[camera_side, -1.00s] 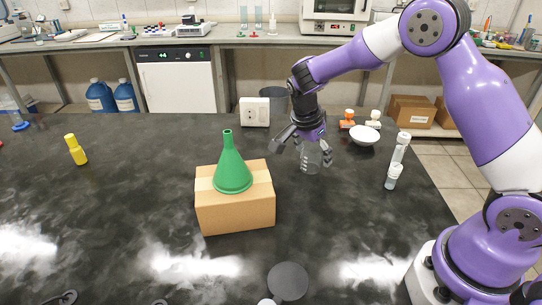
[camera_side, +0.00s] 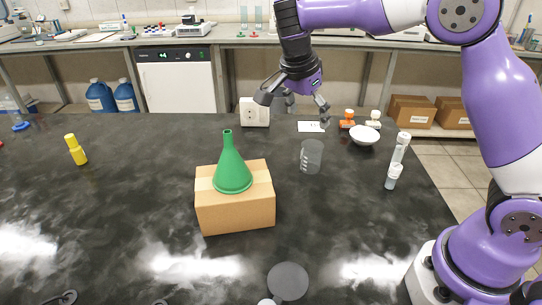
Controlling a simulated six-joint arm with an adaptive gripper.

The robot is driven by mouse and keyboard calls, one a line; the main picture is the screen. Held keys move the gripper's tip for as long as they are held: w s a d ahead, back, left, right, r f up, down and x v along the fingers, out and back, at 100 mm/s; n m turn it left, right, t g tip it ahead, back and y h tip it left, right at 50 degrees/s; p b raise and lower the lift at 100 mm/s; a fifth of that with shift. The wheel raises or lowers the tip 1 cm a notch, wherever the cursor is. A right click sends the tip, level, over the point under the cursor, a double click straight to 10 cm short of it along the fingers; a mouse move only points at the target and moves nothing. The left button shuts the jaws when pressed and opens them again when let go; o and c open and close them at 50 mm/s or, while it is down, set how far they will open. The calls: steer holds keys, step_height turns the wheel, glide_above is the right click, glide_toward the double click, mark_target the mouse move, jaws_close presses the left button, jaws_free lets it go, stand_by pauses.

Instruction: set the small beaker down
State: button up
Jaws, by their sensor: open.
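The small beaker (camera_side: 311,157) is clear glass with faint markings. It stands upright on the dark bench top, right of the cardboard box and apart from it. My gripper (camera_side: 293,108) is open and empty, well above the beaker and not touching it. Its fingers are spread wide, one to the left and one to the right.
A green funnel (camera_side: 232,168) sits on a cardboard box (camera_side: 236,210) left of the beaker. The bench front is mostly clear.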

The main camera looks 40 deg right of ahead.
steer(key=s+r+n+t, duration=0.3)
steer(key=s+r+n, duration=0.3)
steer(key=s+n, duration=0.15)
steer(key=s+a+f+n+t+y, duration=0.2)
steer(key=s+a+n+y, duration=0.1)
steer(key=s+n, duration=0.6)
steer(key=shift+a+f+n+t, duration=0.2)
steer(key=shift+a+n+t, duration=0.1)
steer(key=shift+a+n, duration=0.3)
